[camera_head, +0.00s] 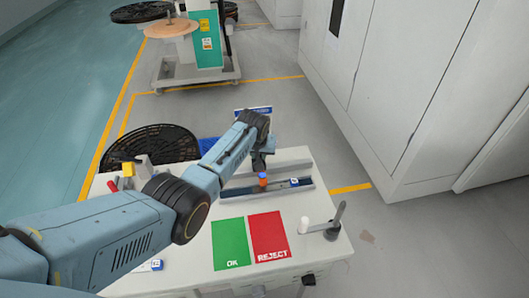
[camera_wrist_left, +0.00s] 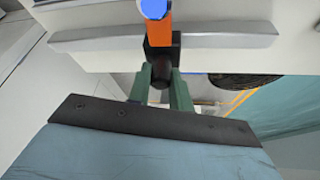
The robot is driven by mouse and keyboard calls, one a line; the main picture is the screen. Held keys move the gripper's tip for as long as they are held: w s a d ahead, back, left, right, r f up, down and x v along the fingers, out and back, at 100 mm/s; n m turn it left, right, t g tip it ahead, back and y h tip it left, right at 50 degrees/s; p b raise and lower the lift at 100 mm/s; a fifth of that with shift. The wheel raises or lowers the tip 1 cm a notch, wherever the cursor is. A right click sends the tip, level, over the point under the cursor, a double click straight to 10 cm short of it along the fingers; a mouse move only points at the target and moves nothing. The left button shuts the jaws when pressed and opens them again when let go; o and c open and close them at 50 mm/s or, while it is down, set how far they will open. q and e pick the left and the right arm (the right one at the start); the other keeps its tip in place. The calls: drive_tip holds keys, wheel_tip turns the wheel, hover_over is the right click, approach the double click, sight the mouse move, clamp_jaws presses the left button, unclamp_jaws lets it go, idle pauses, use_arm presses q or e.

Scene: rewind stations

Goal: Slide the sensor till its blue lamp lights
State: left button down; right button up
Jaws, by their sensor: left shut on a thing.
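The sensor is a small orange block (camera_head: 263,182) with a blue top, on a slotted rail (camera_head: 235,192) across the back of the white table. In the left wrist view, the orange block (camera_wrist_left: 159,34) carries a round, bright blue lamp (camera_wrist_left: 154,8) at the upper edge. I cannot tell for sure whether that blue is glow or only colour. My left gripper (camera_head: 262,163) reaches down at the sensor from behind. In the left wrist view, its green fingers (camera_wrist_left: 161,75) are shut on the sensor's dark knob. My right gripper is out of view.
A green OK mat (camera_head: 230,243) and a red REJECT mat (camera_head: 269,237) lie in front of the rail. A small blue-and-white piece (camera_head: 296,182) sits at the rail's right part. A grey post (camera_head: 337,217) stands at the right edge. A black reel (camera_head: 150,145) is behind left.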

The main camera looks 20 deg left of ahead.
use_arm(q)
drive_tip(key=c, duration=1.3)
unclamp_jaws()
drive_tip(key=shift+o, duration=0.2)
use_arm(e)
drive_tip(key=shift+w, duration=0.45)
use_arm(q)
drive_tip(key=shift+s+d+r+p, duration=0.1)
drive_tip(key=shift+r+p, duration=0.2)
drive_tip(key=shift+r, duration=0.25)
drive_tip(key=a+p+v, duration=0.1)
drive_tip(key=p+v, duration=0.2)
drive_tip(key=v, duration=0.9)
drive_tip(key=shift+s+d, duration=0.15)
drive_tip(key=shift+d, duration=0.3)
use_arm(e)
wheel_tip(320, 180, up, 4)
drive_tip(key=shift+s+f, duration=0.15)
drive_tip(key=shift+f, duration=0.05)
